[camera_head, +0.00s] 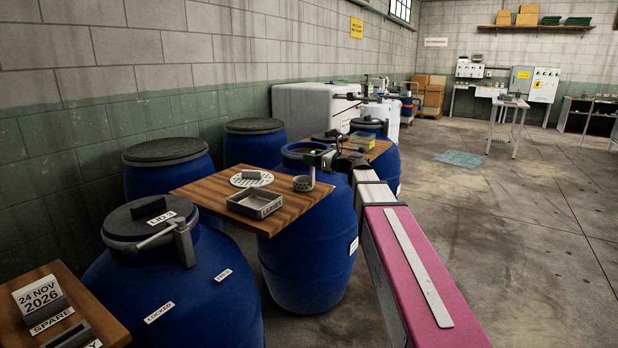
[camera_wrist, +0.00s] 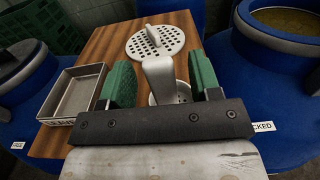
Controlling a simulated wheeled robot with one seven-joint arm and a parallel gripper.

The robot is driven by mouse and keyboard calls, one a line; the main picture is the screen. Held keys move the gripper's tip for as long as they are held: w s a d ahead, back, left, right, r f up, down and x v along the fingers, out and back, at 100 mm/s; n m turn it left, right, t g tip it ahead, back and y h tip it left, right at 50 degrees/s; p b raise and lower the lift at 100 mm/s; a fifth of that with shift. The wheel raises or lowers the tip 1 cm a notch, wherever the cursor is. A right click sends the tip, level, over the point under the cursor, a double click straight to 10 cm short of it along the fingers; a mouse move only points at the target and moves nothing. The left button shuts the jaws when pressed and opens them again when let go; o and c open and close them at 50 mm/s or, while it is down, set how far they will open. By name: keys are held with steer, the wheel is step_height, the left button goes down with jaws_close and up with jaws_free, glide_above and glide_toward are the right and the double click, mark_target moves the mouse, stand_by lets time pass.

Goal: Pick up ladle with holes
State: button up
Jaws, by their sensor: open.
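The ladle with holes (camera_head: 303,184) is a small grey perforated cup with an upright handle, standing on a wooden board (camera_head: 222,192) laid across the blue barrels. In the wrist view its pale handle (camera_wrist: 160,78) rises between the two green finger pads of my gripper (camera_wrist: 162,82), and part of its perforated cup (camera_wrist: 183,91) shows beneath. My gripper is open around the handle, with a gap visible on the right side; contact on the left cannot be told. In the head view my gripper (camera_head: 322,158) is at the top of the handle.
A round perforated plate with a knob (camera_wrist: 155,42) lies behind the ladle. A shallow metal tray (camera_wrist: 72,92) sits to its left on the board. An open blue barrel (camera_wrist: 291,37) stands at the right. A lidded blue barrel (camera_head: 165,285) is at the front left.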

steer(key=x, duration=0.2)
steer(key=shift+w+a, duration=0.25)
steer(key=c, duration=1)
